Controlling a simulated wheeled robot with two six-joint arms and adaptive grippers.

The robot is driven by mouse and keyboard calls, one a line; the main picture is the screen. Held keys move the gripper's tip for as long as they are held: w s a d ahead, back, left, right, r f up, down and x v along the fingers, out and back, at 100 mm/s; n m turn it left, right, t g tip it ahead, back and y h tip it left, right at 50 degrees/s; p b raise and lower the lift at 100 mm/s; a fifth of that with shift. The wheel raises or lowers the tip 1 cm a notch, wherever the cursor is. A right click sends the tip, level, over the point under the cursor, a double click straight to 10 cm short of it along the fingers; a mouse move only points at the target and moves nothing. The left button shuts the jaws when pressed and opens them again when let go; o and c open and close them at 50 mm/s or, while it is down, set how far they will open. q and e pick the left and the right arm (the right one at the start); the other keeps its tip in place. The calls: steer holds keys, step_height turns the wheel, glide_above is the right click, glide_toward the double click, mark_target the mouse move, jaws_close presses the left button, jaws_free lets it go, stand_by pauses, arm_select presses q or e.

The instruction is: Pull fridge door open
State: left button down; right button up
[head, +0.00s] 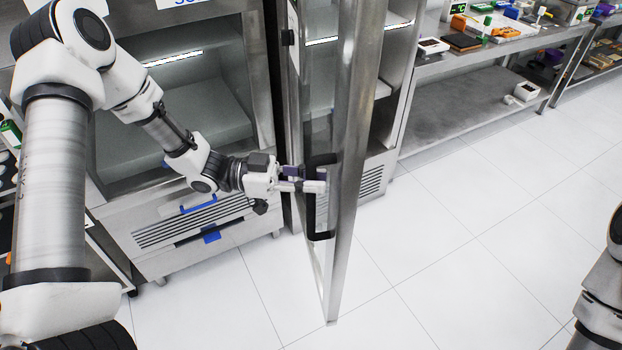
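The fridge door (358,110) is a tall glass door with a steel frame. It stands swung out from the fridge, edge towards me, with its lower corner over the floor. A black handle (322,235) is on it. My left gripper (312,181) is at the handle, with its fingers across the upright bar; they look closed around it, though the contact is partly hidden. The fridge interior (320,75) shows behind the door, with a lit strip and shelf. Of my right arm only links show at the right edge; its gripper is out of view.
A second cabinet (190,215) with a lit interior, vent and blue tags stands left of the fridge. A steel workbench (470,105) with several small items is at the upper right. The white tiled floor (450,260) right of the door is clear.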

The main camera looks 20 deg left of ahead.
arm_select(q)
steer(key=c, duration=1.2)
jaws_free()
steer(key=shift+w+r, duration=0.1)
steer(key=shift+o, duration=0.7)
steer(key=shift+a, duration=0.1)
steer(key=v, duration=1.2)
